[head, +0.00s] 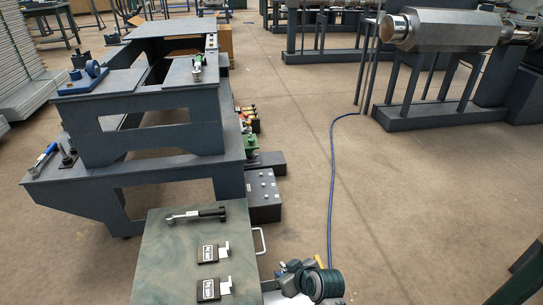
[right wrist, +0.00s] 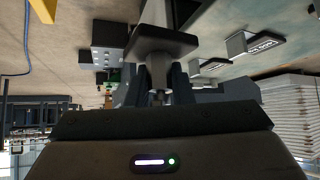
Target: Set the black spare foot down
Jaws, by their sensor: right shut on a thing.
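The black spare foot (right wrist: 160,42) is in the right wrist view, a dark block with a flat face at the top centre. My right gripper (right wrist: 158,80) is shut on it, and the foot hides most of the fingers. In the head view my right gripper (head: 283,279) is at the bottom edge, beside the right side of the grey-green table top (head: 165,260); the foot cannot be made out there. Two black pieces with white labels (head: 209,253) (head: 208,289) lie on that table top. My left gripper is not in view.
A torque wrench (head: 195,215) lies near the table's far edge, and a handle (head: 260,240) sticks out on its right. A large dark machine frame (head: 150,135) stands beyond. A dark box (head: 263,197) is on the floor beside it. A blue cable (head: 333,170) crosses the open floor.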

